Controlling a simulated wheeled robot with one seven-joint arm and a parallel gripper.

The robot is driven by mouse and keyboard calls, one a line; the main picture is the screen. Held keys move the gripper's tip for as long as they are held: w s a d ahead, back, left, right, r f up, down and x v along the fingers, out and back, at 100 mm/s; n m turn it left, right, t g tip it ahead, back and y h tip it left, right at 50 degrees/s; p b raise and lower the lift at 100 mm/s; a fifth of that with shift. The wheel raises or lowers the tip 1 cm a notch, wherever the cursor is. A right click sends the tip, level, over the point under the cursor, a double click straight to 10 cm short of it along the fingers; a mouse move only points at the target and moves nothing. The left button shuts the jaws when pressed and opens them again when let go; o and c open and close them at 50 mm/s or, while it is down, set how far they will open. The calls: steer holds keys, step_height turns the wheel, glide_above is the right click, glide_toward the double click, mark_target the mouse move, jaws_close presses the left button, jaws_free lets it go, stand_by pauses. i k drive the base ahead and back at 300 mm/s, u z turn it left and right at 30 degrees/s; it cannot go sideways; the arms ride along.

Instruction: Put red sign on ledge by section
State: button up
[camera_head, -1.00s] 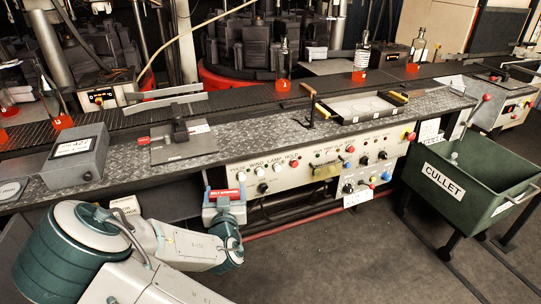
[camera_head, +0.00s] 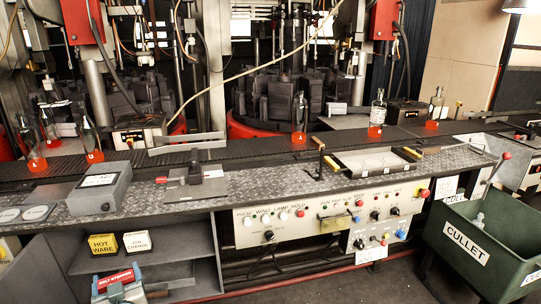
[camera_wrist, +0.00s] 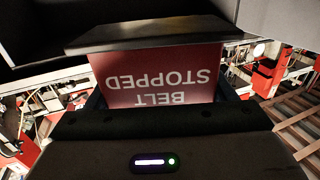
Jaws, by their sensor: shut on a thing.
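My gripper (camera_head: 118,284) is shut on the red sign (camera_head: 115,277). It holds the sign low, at the bottom left of the head view, in front of the open shelves under the ledge. In the wrist view the red sign (camera_wrist: 158,76) reads "BELT STOPPED" upside down, with a dark slab along its upper edge in the picture. The sign fills the space between the fingers. The ledge (camera_head: 240,190) is a long patterned-metal bench top above the gripper, running across in front of the machine.
A grey box (camera_head: 100,188) and a dark plate with a block (camera_head: 194,181) sit on the ledge. A yellow "HOT WARE" sign (camera_head: 103,246) and a white sign (camera_head: 137,241) stand on the shelf. A control panel (camera_head: 330,228) and a green cullet bin (camera_head: 480,240) are to the right.

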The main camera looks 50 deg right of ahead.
mark_target(278, 185)
steer(key=u, duration=2.1)
steer(key=k, duration=2.15)
steer(key=z, duration=1.55)
